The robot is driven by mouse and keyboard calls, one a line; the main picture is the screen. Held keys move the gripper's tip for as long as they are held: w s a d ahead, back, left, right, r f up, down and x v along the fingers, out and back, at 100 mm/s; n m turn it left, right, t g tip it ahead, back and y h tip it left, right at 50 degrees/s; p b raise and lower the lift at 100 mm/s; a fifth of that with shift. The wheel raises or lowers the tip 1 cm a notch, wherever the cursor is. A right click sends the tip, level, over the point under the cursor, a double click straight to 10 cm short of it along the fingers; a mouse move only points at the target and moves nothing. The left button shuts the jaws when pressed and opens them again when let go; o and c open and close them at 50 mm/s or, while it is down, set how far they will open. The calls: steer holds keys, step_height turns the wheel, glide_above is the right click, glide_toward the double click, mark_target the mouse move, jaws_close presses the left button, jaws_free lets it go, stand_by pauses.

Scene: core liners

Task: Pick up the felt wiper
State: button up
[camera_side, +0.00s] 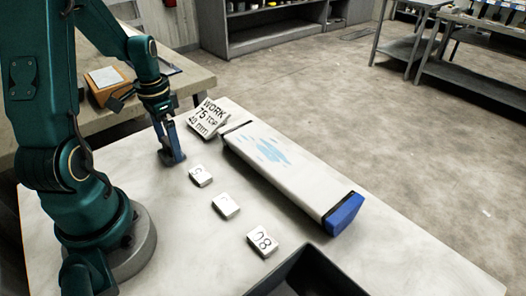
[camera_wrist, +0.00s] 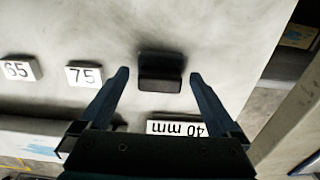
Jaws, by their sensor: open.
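A dark block that looks like the felt wiper (camera_wrist: 160,72) lies on the table, in the wrist view. My gripper (camera_wrist: 159,77) is open, with one finger on each side of the block and a gap on both sides. In the side view my gripper (camera_side: 172,157) points down close to the table, behind the row of small white blocks.
A long white liner (camera_side: 285,165) with blue marks and a blue end cap (camera_side: 344,213) lies to the right. Small numbered blocks (camera_side: 226,206) stand in a row before it. A work sign (camera_side: 208,117) is close by my gripper. A black tray (camera_side: 307,272) sits at the front.

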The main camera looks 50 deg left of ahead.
steer(key=c, duration=1.5)
steer(key=shift+o, duration=0.2)
step_height(320, 180, up, 10)
steer(key=shift+r, duration=0.1)
